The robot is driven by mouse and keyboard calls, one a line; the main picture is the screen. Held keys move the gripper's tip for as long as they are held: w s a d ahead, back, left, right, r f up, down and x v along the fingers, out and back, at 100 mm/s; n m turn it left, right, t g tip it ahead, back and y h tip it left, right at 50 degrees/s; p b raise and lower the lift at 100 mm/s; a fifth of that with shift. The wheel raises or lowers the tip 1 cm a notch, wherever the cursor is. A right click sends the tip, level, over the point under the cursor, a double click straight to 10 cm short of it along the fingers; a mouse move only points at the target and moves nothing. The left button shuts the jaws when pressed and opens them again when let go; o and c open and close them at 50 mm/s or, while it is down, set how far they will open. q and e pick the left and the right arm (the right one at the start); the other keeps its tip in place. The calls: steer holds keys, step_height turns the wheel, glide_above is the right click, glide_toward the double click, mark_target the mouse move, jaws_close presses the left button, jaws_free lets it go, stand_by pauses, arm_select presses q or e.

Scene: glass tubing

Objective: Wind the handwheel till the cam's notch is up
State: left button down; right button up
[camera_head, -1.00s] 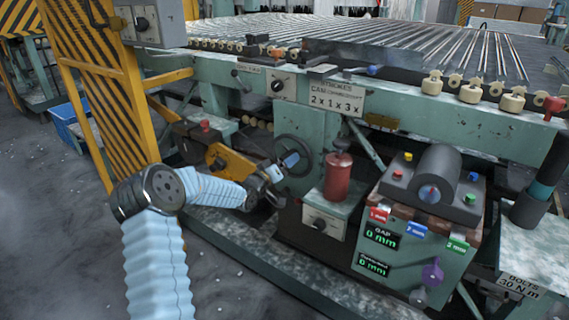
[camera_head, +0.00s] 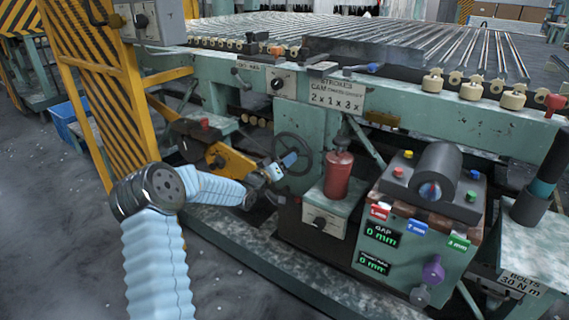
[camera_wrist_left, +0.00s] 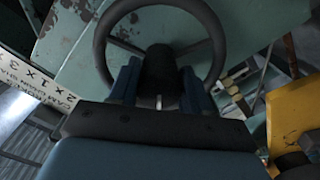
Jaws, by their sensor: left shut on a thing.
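The dark handwheel (camera_head: 311,157) sits on the front of the green machine, left of a red cylinder. My left gripper (camera_head: 287,161) reaches it from the lower left, its light blue fingers in front of the wheel. In the left wrist view the wheel's rim (camera_wrist_left: 219,50) curves above my left gripper (camera_wrist_left: 160,88). The two dark blue fingers stand on either side of the wheel's hub (camera_wrist_left: 160,62) and are shut on it. I cannot make out the cam's notch in either view. My right gripper is not in view.
The red cylinder (camera_head: 338,174) stands close right of the wheel. A yellow lever-like part (camera_head: 232,162) lies close left, and a striped yellow guard (camera_head: 105,110) stands farther left. A control box (camera_head: 400,240) with small displays is at the right. Grey floor (camera_head: 60,240) is clear at lower left.

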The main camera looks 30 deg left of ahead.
arm_select(q)
steer(key=m+b, duration=0.1)
steer(key=b, duration=0.1)
steer(key=m+b, duration=0.4)
steer(key=shift+a+f+b, duration=0.1)
steer(key=shift+f+b, duration=0.2)
steer(key=shift+b, duration=0.1)
steer(key=m+b, duration=0.2)
steer(key=shift+r+m, duration=0.1)
steer(key=shift+m, duration=0.2)
steer(key=shift+r+m+b, duration=0.1)
steer(key=shift+m+b, duration=0.5)
steer(key=shift+b, duration=0.1)
steer(key=c, duration=0.5)
jaws_free()
steer(key=shift+r, duration=0.1)
steer(key=s, duration=0.9)
steer(key=s+a, duration=0.1)
steer(key=s, duration=0.3)
steer(key=shift+s, duration=0.4)
